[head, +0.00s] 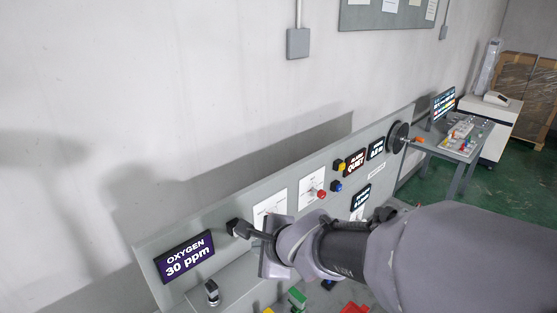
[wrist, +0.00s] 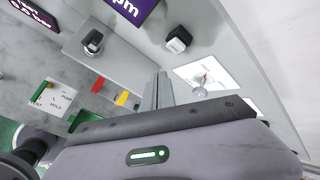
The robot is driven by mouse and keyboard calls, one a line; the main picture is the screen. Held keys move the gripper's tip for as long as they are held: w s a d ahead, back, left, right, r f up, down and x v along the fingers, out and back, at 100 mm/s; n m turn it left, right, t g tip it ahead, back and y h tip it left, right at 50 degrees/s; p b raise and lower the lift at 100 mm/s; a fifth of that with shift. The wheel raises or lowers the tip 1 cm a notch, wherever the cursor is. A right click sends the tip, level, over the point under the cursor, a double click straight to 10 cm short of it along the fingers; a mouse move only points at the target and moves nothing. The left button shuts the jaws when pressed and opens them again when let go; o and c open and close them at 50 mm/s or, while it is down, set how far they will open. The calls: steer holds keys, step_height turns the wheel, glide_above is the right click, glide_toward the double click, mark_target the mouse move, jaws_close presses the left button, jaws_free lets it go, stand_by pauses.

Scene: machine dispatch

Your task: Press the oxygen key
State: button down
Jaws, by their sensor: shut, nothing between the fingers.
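A purple display reading "OXYGEN 30 ppm" (head: 185,256) is on the grey upright panel at the lower left in the head view. A dark square key (head: 236,226) sits on the panel just right of this display. The key also shows in the wrist view (wrist: 178,39), black with a pale face, with no label that I can read. My gripper (head: 251,233) is shut and empty, its fingertips close to the key. In the wrist view my gripper (wrist: 162,76) points toward the panel below the key, with a visible gap. The head view does not settle contact.
A black and silver knob (head: 211,291) stands on the ledge below the display. A white gauge plate (wrist: 207,75) is right of the key in the wrist view. Red and yellow blocks (wrist: 121,98) lie nearby. My arm hides part of the panel in the head view.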

steer(key=shift+w+a, duration=1)
steer(key=shift+a, duration=0.15)
steer(key=shift+a, duration=0.1)
stand_by(1.2)
steer(key=shift+w+a+p, duration=0.25)
steer(key=shift+p, duration=0.05)
steer(key=shift+w+a, duration=0.35)
stand_by(0.8)
steer(key=shift+d, duration=0.1)
steer(key=shift+s+d, duration=0.6)
steer(key=s+d, duration=0.1)
steer(key=d, duration=0.1)
steer(key=s+d+b, duration=0.1)
steer(key=s, duration=0.1)
steer(key=shift+s+d+b, duration=0.2)
steer(key=shift+d+b, duration=0.1)
steer(key=shift+d, duration=0.05)
